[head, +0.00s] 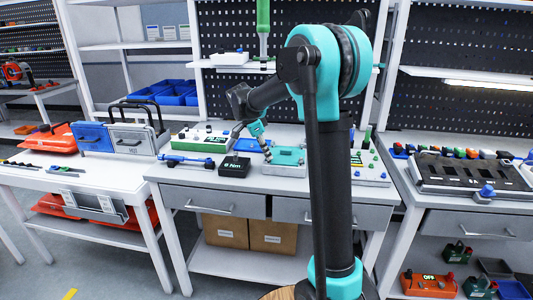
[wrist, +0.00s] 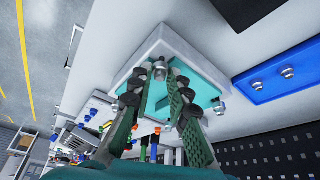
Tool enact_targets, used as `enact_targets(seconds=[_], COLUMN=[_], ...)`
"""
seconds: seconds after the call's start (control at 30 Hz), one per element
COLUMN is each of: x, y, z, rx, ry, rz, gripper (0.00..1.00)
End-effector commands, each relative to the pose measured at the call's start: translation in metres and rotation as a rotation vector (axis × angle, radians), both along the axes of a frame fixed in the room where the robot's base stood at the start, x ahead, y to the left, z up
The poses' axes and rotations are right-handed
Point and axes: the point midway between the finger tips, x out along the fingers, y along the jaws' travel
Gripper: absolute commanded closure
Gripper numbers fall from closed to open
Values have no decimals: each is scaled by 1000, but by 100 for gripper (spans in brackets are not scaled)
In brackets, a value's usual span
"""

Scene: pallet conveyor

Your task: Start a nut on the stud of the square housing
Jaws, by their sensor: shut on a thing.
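The square housing (head: 289,170) is a pale grey block with a teal top on the middle bench. In the wrist view the housing (wrist: 152,48) fills the middle, with small metal studs or nuts at its corners. My gripper (head: 268,158) is low over the housing's left part. In the wrist view my gripper (wrist: 168,72) has two dark green fingers reaching to the housing's teal face. It is shut on a small nut, mostly hidden between the fingertips. I cannot tell whether the nut touches the stud.
A black torque display (head: 235,166) stands left of the housing. A blue tray (wrist: 290,84) with several nuts lies beside the housing. A green-and-white box (head: 203,139) and a blue tool (head: 186,161) are farther left. A rack of studs (head: 370,170) stands to the right.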

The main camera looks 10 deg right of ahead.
Motion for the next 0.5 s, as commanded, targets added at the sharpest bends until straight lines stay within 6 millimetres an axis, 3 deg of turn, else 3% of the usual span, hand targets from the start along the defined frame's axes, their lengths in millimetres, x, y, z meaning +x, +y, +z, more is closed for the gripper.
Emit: enact_targets(seconds=[0.2,0.47,0.5], x=[2,2,2], y=[0,0,0], z=[0,0,0], rx=[-1,-1,-1], ry=[1,-1,-1], rz=[-218,-245,-244], gripper=[100,100,81])
